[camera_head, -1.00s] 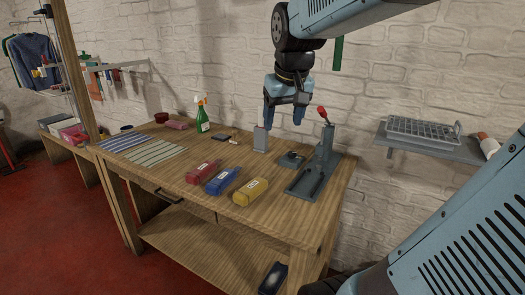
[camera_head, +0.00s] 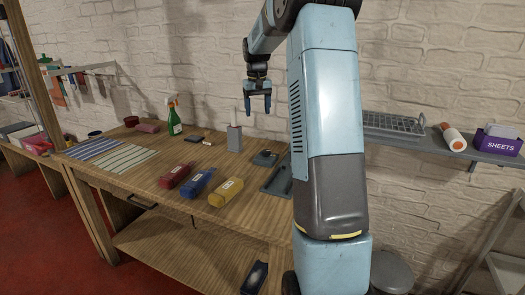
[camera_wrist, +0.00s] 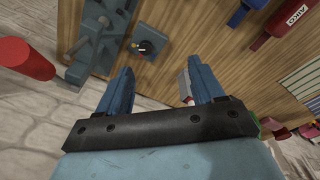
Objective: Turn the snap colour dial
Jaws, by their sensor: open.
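The dial (camera_head: 264,158) is a small dark plate with a knob on the wooden table, beside the grey press. In the wrist view the dial (camera_wrist: 147,46) shows a round black knob with a light pointer and a small yellow mark, just beyond my fingertips. My gripper (camera_head: 258,104) hangs pointing down above the back of the table, with its blue fingers apart and empty. In the wrist view my gripper (camera_wrist: 160,68) is open, and nothing is between its fingers. It is apart from the dial.
The grey press (camera_wrist: 97,42) with a red handle (camera_wrist: 25,60) stands close to the dial; my arm hides most of it in the head view. A grey upright block (camera_head: 234,138) is left of the dial. Red, blue and yellow bottles (camera_head: 226,192) lie in front. A shelf (camera_head: 440,146) is right.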

